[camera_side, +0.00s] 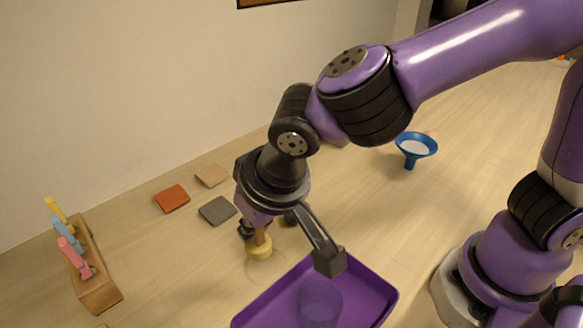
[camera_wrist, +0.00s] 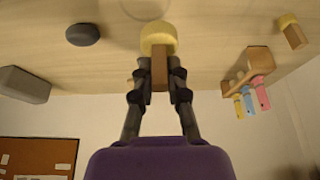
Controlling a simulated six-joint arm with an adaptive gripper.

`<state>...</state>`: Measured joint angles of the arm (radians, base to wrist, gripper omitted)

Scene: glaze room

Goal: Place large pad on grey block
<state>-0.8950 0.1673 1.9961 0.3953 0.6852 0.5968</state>
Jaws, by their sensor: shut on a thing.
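My gripper (camera_side: 255,232) is shut on the wooden handle (camera_wrist: 160,72) of a round yellow pad, which I take as the large pad (camera_side: 259,249). The pad also shows in the wrist view (camera_wrist: 158,38), beyond the fingertips. It hangs pad-down; I cannot tell whether it touches the table. A grey block (camera_wrist: 25,84) lies at the left of the wrist view, near the wall and apart from the pad. In the side view, my arm mostly hides that area. Another yellow pad on a wooden handle (camera_wrist: 290,30) shows at the right of the wrist view.
A purple tray (camera_side: 378,283) with a clear cup (camera_side: 320,303) is in front. Flat red (camera_side: 172,198), tan (camera_side: 211,175) and grey (camera_side: 217,210) tiles lie left. A wooden rack (camera_side: 98,282) holds coloured tools. A blue funnel (camera_side: 416,146) stands right; a dark disc (camera_wrist: 83,35) is nearby.

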